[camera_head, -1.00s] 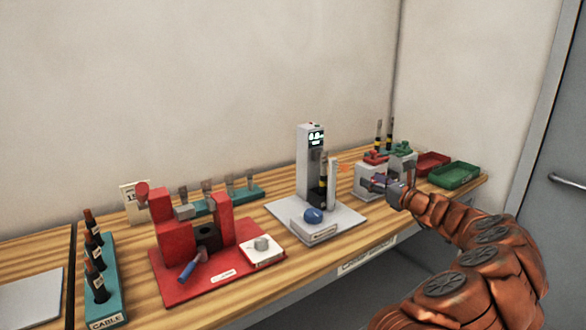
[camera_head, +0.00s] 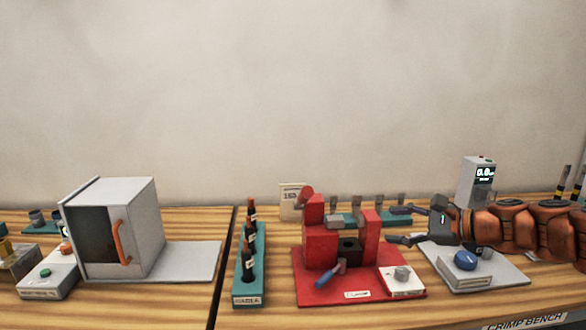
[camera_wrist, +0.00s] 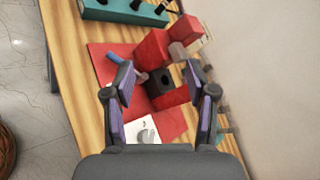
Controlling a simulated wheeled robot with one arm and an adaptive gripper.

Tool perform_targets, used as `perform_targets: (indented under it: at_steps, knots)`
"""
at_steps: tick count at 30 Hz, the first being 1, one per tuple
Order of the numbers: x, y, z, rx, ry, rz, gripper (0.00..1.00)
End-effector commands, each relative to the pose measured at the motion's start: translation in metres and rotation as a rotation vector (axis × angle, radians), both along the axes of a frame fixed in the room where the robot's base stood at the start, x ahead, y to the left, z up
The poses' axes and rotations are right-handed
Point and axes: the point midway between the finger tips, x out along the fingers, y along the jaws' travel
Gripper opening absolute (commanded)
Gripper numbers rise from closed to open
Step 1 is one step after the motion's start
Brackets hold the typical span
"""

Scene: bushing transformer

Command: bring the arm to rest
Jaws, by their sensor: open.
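My gripper (camera_head: 402,224) is open and empty in the head view, to the right of the red crimp press (camera_head: 320,245) and pointing left towards it. My orange arm reaches in from the right edge, above the grey tester base. In the wrist view my gripper (camera_wrist: 165,95) shows two spread fingers with purple pads and nothing held between them. The red press (camera_wrist: 152,50) and its black square die block (camera_wrist: 165,80) lie beyond the fingertips. Part of the grey tester (camera_head: 478,182) is hidden behind my arm.
A teal cable rack (camera_head: 248,285) with dark bottle-shaped pieces stands left of the press. A grey box oven (camera_head: 135,225) with an orange handle is farther left. A white knob box (camera_head: 402,282) and a blue-knobbed unit (camera_head: 468,265) are near the front. The wall above is clear.

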Motion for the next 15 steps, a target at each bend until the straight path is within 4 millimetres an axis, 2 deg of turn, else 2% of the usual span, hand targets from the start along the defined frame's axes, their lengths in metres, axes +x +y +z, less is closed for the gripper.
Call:
perform_targets:
  at_steps: [1,5,6,10,15]
  knots:
    - [-0.017,0.030,-0.004,-0.072,-0.009,0.081,0.56]
    - [-0.065,0.090,-0.023,-0.269,-0.039,0.290,0.56]
    - [-0.083,0.105,-0.031,-0.331,-0.048,0.356,0.56]
    - [-0.141,0.137,-0.058,-0.522,-0.071,0.564,0.56]
    - [-0.215,0.147,-0.097,-0.762,-0.086,0.820,0.56]
